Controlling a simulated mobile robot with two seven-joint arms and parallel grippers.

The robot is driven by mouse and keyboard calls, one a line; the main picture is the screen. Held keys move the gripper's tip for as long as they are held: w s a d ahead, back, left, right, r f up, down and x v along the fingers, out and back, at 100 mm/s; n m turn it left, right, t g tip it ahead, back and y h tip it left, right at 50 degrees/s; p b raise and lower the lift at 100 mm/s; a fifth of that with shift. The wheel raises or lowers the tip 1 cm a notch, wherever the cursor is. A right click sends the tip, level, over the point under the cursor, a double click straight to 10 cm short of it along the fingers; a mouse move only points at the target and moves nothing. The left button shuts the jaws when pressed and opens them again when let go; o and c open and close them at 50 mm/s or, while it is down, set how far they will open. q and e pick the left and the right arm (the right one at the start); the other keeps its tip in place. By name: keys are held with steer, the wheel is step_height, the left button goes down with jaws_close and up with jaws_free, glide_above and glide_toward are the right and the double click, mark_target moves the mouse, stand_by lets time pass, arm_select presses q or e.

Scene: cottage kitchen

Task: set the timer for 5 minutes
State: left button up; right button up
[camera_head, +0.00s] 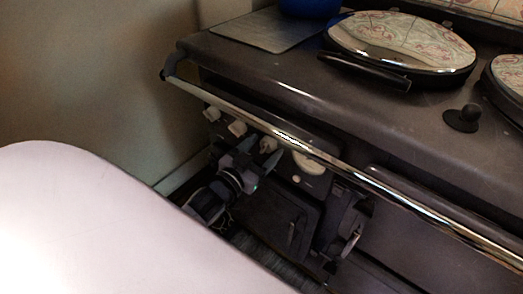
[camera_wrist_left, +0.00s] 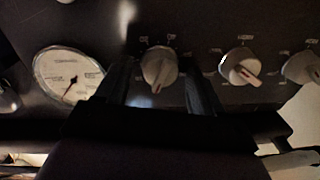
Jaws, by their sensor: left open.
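The dark range cooker's front panel has several pale knobs in a row and a round white dial (camera_head: 308,162). The knob nearest the dial (camera_head: 268,145) is by my left gripper (camera_head: 256,156). In the left wrist view this knob (camera_wrist_left: 160,68) sits between the two open fingers of my left gripper (camera_wrist_left: 160,90), with a gap visible on each side. The knob has a pointer with a red mark. The printing around it is too small to read, so I cannot tell whether it is the timer. My right gripper is not in view.
A chrome rail (camera_head: 290,138) runs along the cooker's front, above the knobs and my left gripper. Other knobs (camera_wrist_left: 240,68) stand beside the one between my fingers. A large pale rounded surface (camera_head: 90,220) fills the lower left. Round lids (camera_head: 400,45) are on the cooker top.

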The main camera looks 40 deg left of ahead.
arm_select(q)
steer(key=shift+c, duration=0.3)
steer(key=c, duration=1)
steer(key=shift+m+p, duration=0.35)
steer(key=shift+m, duration=0.25)
steer(key=o, duration=1.1)
steer(key=shift+c, duration=0.2)
steer(key=shift+s, duration=0.1)
steer(key=s, duration=0.7)
steer(key=shift+p, duration=0.35)
